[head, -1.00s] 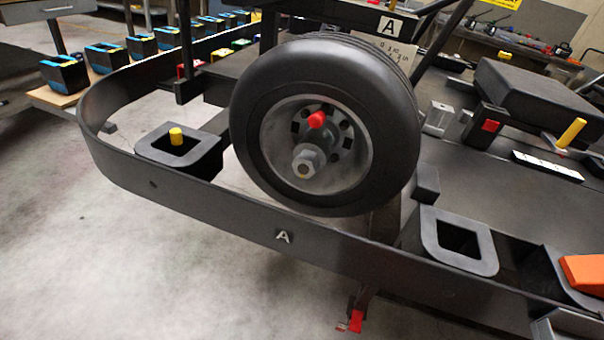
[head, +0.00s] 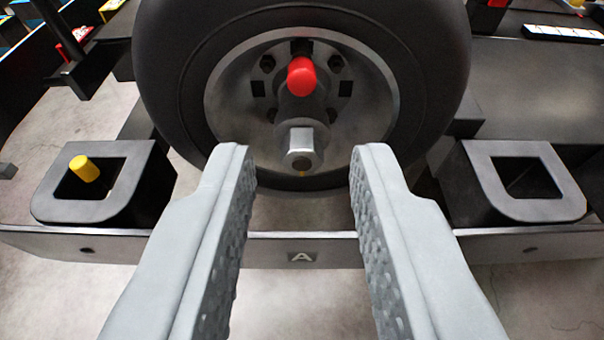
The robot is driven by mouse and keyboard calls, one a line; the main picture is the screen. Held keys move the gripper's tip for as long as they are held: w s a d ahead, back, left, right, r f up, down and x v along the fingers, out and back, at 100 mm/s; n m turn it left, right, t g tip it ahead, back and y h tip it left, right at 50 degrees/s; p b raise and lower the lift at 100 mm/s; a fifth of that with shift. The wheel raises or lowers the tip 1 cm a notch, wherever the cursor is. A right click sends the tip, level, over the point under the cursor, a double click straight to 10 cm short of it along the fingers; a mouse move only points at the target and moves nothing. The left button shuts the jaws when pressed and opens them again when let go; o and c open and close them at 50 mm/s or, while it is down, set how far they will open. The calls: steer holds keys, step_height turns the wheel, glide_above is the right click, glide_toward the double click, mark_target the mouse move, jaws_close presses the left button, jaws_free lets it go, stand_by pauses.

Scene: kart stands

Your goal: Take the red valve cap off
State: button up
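The red valve cap (head: 301,77) sits on the wheel, above the grey hex nut (head: 301,147) at the hub. The wheel (head: 412,50) has a black tyre and a grey rim, and it fills the upper middle of the head view. My gripper (head: 303,165) is open and empty. Its two grey fingers point toward the wheel, one on each side of the picture's middle. The fingertips show lower than the cap in the picture and on either side of the nut, touching neither.
A dark rail marked A (head: 340,250) runs across below the wheel. A square holder at left (head: 50,205) has a yellow peg (head: 84,168) in it. A similar holder at right (head: 545,207) looks empty.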

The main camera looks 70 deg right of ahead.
mark_target(301, 89)
steer(key=x, duration=1.4)
steer(key=shift+w+f, duration=0.1)
steer(key=shift+w, duration=0.1)
jaws_close()
steer(key=shift+c, duration=1.8)
jaws_free()
jaws_close()
steer(key=shift+f+v, duration=0.15)
steer(key=shift+v, duration=1.3)
steer(key=shift+f+v, duration=0.1)
steer(key=shift+v, duration=1.35)
